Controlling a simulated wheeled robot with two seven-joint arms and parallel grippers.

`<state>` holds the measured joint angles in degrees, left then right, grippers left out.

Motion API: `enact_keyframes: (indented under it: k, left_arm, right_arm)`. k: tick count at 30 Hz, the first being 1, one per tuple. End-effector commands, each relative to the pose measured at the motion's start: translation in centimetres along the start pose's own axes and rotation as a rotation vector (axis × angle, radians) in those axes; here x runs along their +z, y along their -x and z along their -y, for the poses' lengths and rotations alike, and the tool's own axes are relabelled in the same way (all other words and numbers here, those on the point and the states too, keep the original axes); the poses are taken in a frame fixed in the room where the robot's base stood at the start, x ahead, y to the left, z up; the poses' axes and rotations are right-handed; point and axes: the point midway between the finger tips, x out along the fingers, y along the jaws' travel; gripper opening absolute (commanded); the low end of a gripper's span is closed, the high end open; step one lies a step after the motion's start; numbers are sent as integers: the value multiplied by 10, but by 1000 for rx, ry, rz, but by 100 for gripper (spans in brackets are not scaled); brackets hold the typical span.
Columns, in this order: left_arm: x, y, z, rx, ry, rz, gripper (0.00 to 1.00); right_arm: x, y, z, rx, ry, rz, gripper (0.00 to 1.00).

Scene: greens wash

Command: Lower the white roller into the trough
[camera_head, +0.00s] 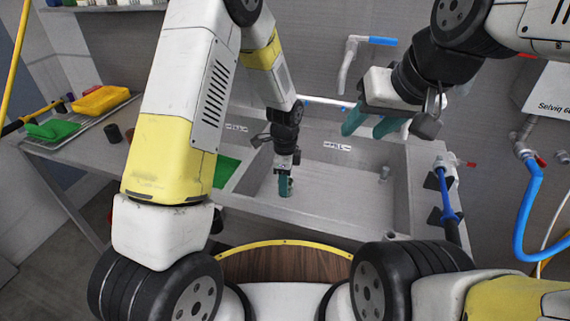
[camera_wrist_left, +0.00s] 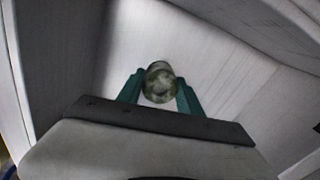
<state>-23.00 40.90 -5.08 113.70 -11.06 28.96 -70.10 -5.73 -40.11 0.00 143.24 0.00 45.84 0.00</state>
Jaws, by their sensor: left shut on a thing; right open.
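The grey trough (camera_head: 352,172) stands in the middle of the head view. My left gripper (camera_head: 285,188) points down inside its basin, near the left part. In the left wrist view, its two teal fingers (camera_wrist_left: 160,95) are shut on a round, pale, mottled grey-green thing (camera_wrist_left: 160,80), which I take to be the white roller seen end-on. The roller is mostly hidden in the head view. I cannot tell whether it touches the trough floor. My right gripper (camera_head: 376,124) is open and empty above the back right of the trough.
A white tap with a blue handle (camera_head: 383,41) is at the back wall. A blue hose (camera_head: 523,215) hangs at the right. A tray with a yellow item (camera_head: 100,101) and a green item (camera_head: 53,129) lies on the left counter. The right half of the basin is largely clear.

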Motion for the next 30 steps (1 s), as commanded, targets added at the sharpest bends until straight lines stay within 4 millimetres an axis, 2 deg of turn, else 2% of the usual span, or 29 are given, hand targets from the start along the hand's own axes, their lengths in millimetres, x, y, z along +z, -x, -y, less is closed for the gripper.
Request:
enact_keyframes:
  k: [30]
  left_arm:
    - [0,-12,0,0,0,0,0]
  right_arm:
    - [0,0,0,0,0,0,46]
